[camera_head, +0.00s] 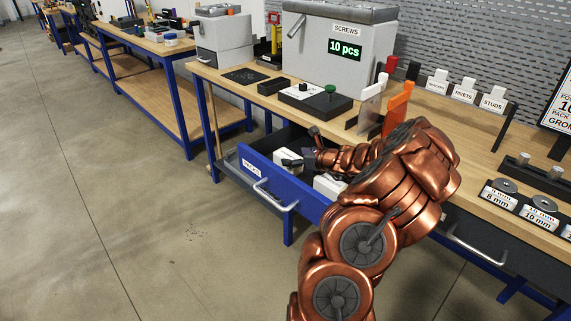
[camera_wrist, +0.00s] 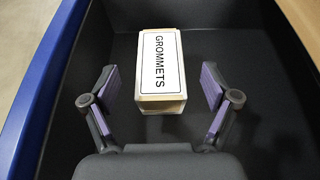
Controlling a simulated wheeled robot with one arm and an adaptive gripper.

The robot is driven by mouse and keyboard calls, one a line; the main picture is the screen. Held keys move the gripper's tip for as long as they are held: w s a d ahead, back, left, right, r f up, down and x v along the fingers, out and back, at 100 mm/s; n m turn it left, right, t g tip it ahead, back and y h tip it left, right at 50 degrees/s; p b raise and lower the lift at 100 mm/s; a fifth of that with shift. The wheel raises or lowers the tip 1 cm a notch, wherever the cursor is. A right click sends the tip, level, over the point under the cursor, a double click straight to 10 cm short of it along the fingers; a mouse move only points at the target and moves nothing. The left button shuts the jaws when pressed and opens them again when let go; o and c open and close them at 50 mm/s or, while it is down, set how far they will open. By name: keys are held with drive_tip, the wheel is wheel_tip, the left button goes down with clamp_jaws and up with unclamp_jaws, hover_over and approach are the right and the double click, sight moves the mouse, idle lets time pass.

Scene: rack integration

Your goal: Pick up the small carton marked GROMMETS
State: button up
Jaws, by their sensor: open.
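The small carton marked GROMMETS (camera_wrist: 160,68) lies in the dark inside of a drawer in the wrist view, its white label facing up and its lettering running along its length. My gripper (camera_wrist: 160,97) is open, with one purple-padded finger on each side of the carton's near end. Gaps show between both fingers and the carton. In the head view my gripper (camera_head: 301,160) reaches down into the open blue drawer (camera_head: 274,190). A white carton (camera_head: 287,161) shows beside the fingers there, its marking too small to read.
The drawer's blue wall (camera_wrist: 42,75) stands at the left of the wrist view. Another white carton (camera_head: 329,185) lies in the drawer nearer its front, partly behind my arm. The workbench top above holds a SCREWS machine (camera_head: 340,50), an orange part (camera_head: 397,108) and cartons marked RIVETS (camera_head: 463,90) and STUDS (camera_head: 492,99).

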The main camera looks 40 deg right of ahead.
sight(290, 156)
drive_tip(key=shift+x, duration=3)
drive_tip(key=shift+c, duration=0.2)
drive_tip(key=shift+s+f, duration=0.1)
drive_tip(key=shift+f, duration=0.05)
drive_tip(key=c, duration=1.3)
